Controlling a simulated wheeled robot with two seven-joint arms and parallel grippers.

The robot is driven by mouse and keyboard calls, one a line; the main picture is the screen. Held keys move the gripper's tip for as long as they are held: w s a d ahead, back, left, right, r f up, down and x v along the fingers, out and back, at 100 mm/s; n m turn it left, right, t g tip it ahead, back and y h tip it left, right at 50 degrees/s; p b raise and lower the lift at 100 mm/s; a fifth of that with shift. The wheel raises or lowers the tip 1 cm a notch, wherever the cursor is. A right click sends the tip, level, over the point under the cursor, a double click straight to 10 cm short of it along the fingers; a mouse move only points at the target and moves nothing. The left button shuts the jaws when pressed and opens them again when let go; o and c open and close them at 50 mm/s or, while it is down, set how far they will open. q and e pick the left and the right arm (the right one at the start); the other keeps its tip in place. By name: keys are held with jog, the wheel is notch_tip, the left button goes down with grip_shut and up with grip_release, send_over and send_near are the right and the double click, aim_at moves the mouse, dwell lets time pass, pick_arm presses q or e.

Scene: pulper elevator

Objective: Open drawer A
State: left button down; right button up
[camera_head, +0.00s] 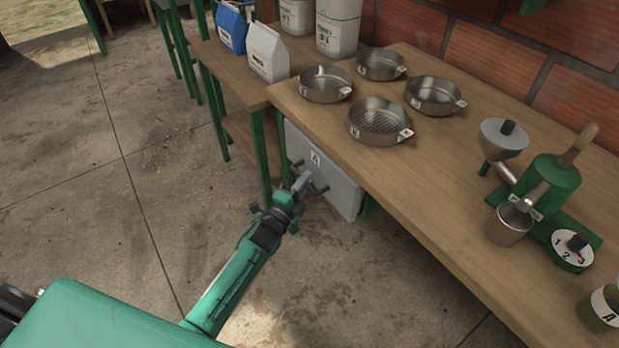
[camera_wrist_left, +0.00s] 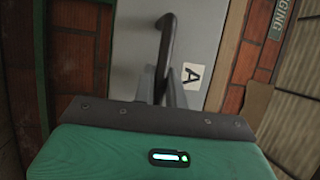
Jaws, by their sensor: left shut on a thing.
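Drawer A has a grey front (camera_head: 342,188) under the near edge of the wooden table, with a white "A" label (camera_head: 315,158). In the left wrist view the grey front (camera_wrist_left: 207,35) fills the upper middle, with the label (camera_wrist_left: 192,76) right of a dark bar handle (camera_wrist_left: 166,40). My left gripper (camera_head: 303,185) is at the drawer front, its fingers (camera_wrist_left: 161,88) shut on the handle. The gripper and wrist hide part of the handle in the head view. I cannot tell any gap between the drawer front and its frame. My right gripper is not in view.
The table top (camera_head: 440,175) holds several metal pans, a green grinder (camera_head: 550,190), a metal cup (camera_head: 509,224) and a numbered dial (camera_head: 572,250). A side table (camera_head: 225,65) at left holds bags and white canisters. The concrete floor (camera_head: 150,170) in front is clear.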

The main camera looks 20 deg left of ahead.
pick_arm(q)
jog(key=s+a+p, duration=0.5)
jog(key=s+a, duration=1.1)
jog(key=s, duration=0.4)
jog(key=shift+s, duration=0.2)
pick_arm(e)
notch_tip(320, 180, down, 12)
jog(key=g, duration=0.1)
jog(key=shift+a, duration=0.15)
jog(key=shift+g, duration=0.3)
pick_arm(q)
jog(key=c, duration=1.5)
grip_release()
jog(key=shift+o, duration=0.2)
jog(key=b+v, duration=0.1)
jog(key=v, duration=1.2)
jog(key=shift+s, duration=0.4)
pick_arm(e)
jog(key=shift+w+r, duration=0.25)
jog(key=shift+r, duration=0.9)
pick_arm(q)
jog(key=shift+f, duration=0.1)
